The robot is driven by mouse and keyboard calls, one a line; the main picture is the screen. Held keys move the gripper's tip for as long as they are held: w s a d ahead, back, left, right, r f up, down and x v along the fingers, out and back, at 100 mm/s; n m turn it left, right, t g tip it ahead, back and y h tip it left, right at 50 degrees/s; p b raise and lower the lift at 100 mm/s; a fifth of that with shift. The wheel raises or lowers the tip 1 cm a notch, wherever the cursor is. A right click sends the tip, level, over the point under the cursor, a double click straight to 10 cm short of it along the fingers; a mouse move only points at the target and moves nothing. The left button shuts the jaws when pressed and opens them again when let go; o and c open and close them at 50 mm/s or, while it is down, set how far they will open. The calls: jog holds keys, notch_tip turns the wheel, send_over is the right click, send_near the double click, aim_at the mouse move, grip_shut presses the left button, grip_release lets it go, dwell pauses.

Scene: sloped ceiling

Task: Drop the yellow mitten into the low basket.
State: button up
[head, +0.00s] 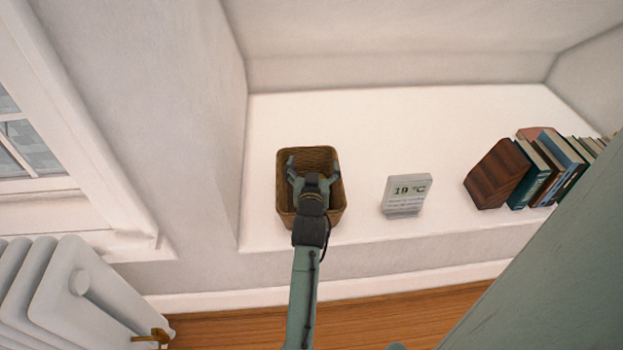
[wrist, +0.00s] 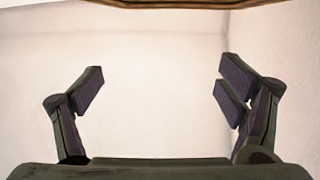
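The low basket (head: 310,152) is brown and woven, and stands on a white ledge near its left end. My gripper (head: 313,165) appears over the basket in the head view, with its two fingers spread apart. In the wrist view my gripper (wrist: 160,80) is open, with nothing between the fingers. A brown edge (wrist: 160,4), probably the basket's rim, crosses the top of the wrist view. I see no yellow mitten in either view. My gripper and arm hide part of the basket's inside and front, so I cannot tell what lies there.
A wooden block (head: 495,174) and a row of books (head: 555,165) stand farther right. A white radiator (head: 75,295) is at lower left below a window. The ledge behind the display is clear.

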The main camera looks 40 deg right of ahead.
jog(key=shift+o, duration=1)
jog(key=v, duration=1.2)
jog(key=shift+f, duration=0.1)
